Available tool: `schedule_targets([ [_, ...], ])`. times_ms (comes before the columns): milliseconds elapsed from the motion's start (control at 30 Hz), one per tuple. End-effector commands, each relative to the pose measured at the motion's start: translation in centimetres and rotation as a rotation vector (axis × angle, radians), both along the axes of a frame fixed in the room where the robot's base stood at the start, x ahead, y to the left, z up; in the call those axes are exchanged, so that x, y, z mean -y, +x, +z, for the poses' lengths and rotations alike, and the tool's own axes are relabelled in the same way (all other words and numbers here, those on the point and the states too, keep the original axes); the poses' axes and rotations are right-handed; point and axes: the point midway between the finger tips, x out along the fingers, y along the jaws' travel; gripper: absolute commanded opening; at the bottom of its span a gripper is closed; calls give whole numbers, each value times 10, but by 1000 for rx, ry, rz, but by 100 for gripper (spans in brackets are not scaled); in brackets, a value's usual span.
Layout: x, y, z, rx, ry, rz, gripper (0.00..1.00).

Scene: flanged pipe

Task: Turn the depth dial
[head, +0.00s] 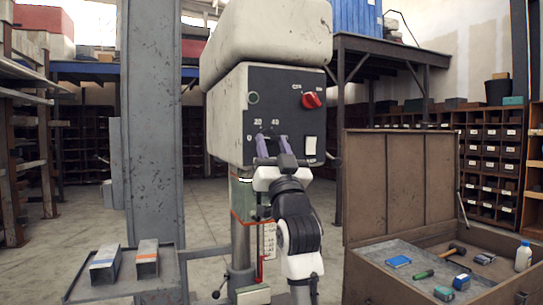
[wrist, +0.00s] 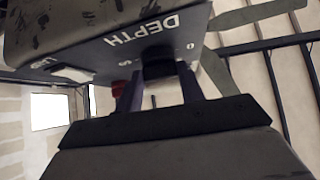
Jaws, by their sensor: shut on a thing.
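The depth dial (wrist: 158,66) is a dark knob under the white word DEPTH in the wrist view. My gripper (wrist: 160,82) is shut on it, with one purple finger on each side. In the head view my gripper (head: 277,146) reaches up to the black front panel (head: 275,88) of the drill head. There the numbers 0, 20 and 40 show around the dial, whose pointer I cannot make out. The dial's lower part is hidden by my gripper and wrist.
A red rotary switch (head: 312,100) and a white rocker switch (head: 310,146) sit on the same panel, right of my gripper. A grey column (head: 150,120) stands left. An open tool chest (head: 395,185) stands at the right, and a small side table (head: 115,277) at lower left.

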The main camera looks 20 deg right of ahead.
Motion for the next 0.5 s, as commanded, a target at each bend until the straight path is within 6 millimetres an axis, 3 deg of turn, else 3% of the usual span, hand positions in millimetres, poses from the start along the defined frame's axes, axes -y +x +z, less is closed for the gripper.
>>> schedule_targets([
  [500,2,1,-1,1,-100,-1,15],
])
